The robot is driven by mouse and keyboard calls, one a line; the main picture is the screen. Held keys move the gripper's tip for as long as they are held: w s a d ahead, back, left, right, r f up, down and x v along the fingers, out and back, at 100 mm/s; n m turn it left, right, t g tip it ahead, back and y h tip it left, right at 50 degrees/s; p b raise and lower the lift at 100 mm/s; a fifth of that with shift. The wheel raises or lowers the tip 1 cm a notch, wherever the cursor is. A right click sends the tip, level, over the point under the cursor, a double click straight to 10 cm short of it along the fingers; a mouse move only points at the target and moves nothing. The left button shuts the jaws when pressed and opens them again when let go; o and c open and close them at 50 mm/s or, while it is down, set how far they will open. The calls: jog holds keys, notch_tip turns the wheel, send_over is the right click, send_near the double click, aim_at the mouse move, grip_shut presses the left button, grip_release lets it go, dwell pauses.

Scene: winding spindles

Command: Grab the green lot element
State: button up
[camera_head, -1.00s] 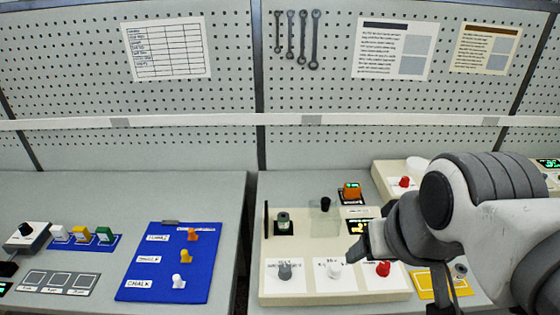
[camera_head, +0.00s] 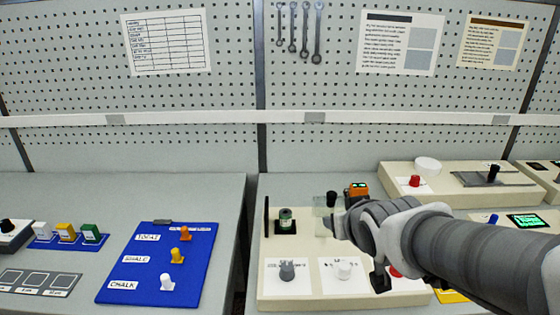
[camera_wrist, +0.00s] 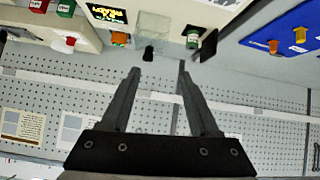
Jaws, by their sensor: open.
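The blue rack on the left table holds three lot elements side by side: white, yellow and green. The green lot element (camera_head: 90,232) is the rightmost and stands upright in the head view. A small green-banded spool (camera_head: 286,217) sits on a black base on the cream panel; it also shows in the wrist view (camera_wrist: 193,37). My gripper (camera_head: 353,252) is over the right part of that panel, far to the right of the green lot element. In the wrist view my gripper (camera_wrist: 158,68) has its fingers apart with nothing between them.
A blue board (camera_head: 155,265) with orange, yellow and white pegs lies between the rack and a gap separating the tables. The cream panel (camera_head: 345,302) carries grey and white knobs. An orange device (camera_head: 357,190) stands behind it. A pegboard wall closes the back.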

aim_at(287, 215)
jog(key=w+a+f+n+t+y+b, duration=0.25)
jog(key=w+a+f+b, duration=0.3)
jog(key=f, duration=0.45)
jog(key=shift+m+y, duration=0.35)
jog(key=shift+y, duration=0.1)
jog(key=x, duration=1.2)
jog(key=p+x, duration=0.1)
jog(key=x, duration=0.5)
jog(key=shift+a+r, duration=0.15)
jog(key=shift+r, duration=0.15)
grip_shut()
